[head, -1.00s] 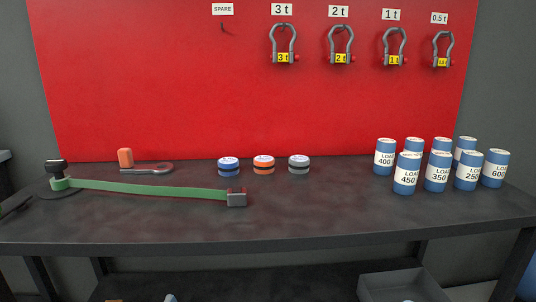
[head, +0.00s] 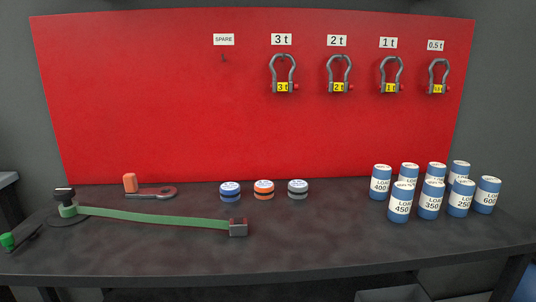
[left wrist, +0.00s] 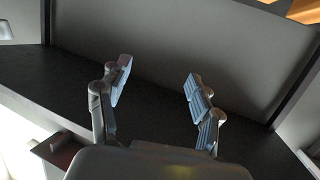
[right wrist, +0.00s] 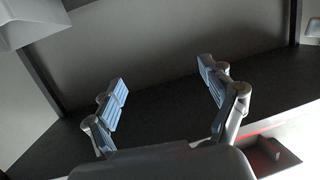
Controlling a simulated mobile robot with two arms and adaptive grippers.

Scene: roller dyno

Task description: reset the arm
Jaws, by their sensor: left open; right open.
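My left gripper (left wrist: 158,72) shows in the left wrist view with its two fingers spread apart and nothing between them. My right gripper (right wrist: 162,75) shows in the right wrist view, also spread and empty. Behind the fingers of both is a dark surface with a grey panel, and neither gripper touches anything visible. Neither arm shows in the head view.
The workbench (head: 300,250) carries a green strap (head: 150,215), an orange-handled tool (head: 150,192), three small round tins (head: 264,190) and several blue load canisters (head: 400,207). Several shackles (head: 283,75) hang on the red board (head: 150,110). The bench front is clear.

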